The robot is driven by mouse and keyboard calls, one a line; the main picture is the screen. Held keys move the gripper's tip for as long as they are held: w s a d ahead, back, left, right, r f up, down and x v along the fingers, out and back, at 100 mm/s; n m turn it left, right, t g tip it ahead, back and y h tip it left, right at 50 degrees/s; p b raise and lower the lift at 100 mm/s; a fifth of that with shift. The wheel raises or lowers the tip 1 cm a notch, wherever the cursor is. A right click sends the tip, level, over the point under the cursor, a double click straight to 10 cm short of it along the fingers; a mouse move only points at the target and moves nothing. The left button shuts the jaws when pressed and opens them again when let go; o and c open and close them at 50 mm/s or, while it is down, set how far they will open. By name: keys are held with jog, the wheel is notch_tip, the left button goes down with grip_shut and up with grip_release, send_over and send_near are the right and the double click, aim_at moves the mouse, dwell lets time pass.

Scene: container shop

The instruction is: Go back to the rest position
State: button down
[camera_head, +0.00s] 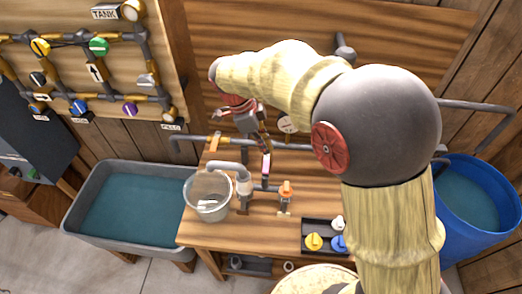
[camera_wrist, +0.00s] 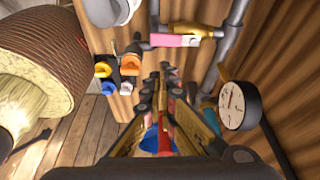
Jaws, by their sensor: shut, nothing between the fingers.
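My gripper (camera_head: 265,146) hangs over the back of the wooden bench, its fingers pointing down near the pipework. In the wrist view the fingers run away from the camera with their tips (camera_wrist: 166,72) together and nothing between them. A pink-marked pipe piece (camera_head: 266,166) is just below the fingertips in the head view; it also shows beyond them in the wrist view (camera_wrist: 175,40). I cannot tell whether the tips touch it, but they look apart in the wrist view. My arm covers part of the bench's right side.
A clear container (camera_head: 208,197) stands under a grey spout on the bench (camera_head: 225,237). An orange-handled valve (camera_head: 286,190) and a dark tray (camera_head: 313,227) with coloured caps are right of it. A pressure gauge (camera_wrist: 238,106) is close beside the fingers. A grey water trough (camera_head: 80,240) and blue barrel (camera_head: 480,245) flank the bench.

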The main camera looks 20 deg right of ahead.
dwell(0.6)
jog(key=s+d+r+n+t+y, duration=0.1)
jog(key=s+r+n+t, duration=0.2)
jog(key=s+n, duration=0.7)
jog(key=s+d+r+n+t+y, duration=0.1)
jog(key=s+r+n+t+y, duration=0.1)
jog(key=s+r+n, duration=0.6)
jog(key=s+n+t, duration=0.1)
jog(key=s+n, duration=0.2)
jog(key=shift+d+t+y, duration=0.2)
jog(key=shift+t+y, duration=0.1)
jog(key=shift+t, duration=0.1)
jog(key=shift+s+d, duration=0.1)
jog(key=shift+d, duration=0.05)
